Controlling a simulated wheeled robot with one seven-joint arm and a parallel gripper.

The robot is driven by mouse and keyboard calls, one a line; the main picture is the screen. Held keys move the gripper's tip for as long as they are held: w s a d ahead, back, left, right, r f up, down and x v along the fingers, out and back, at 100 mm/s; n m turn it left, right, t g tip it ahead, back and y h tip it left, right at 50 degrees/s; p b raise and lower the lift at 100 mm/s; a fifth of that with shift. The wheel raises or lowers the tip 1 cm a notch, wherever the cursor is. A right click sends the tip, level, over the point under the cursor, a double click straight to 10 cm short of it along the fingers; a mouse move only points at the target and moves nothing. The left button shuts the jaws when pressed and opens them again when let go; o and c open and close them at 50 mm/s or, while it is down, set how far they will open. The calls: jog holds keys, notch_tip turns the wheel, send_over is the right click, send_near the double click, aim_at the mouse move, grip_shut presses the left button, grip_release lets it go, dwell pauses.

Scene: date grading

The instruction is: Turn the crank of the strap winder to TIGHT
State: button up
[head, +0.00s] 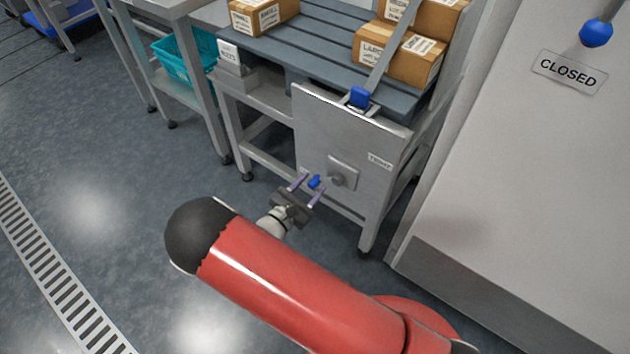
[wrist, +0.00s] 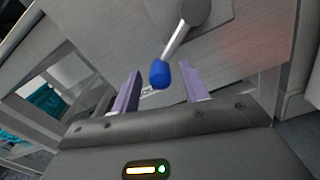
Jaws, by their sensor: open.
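The strap winder's crank has a blue knob (head: 314,182) on a grey arm and hub, set on a square plate (head: 343,170) low on a grey metal panel (head: 350,140). A TIGHT label (head: 380,160) is on the panel to the right of the crank. My gripper (head: 306,191) is open in front of the knob. In the wrist view the blue knob (wrist: 160,74) lies between the two purple fingers of my gripper (wrist: 158,88), with gaps on both sides. The knob points down and left from the hub (wrist: 198,10). A label behind the knob is partly hidden.
A teal crate (head: 180,62) is at left. A wall with a CLOSED sign (head: 570,72) stands at right. Floor at left is clear.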

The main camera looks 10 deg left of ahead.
jog(key=shift+x, duration=1.05)
jog(key=shift+c, duration=0.5)
grip_shut()
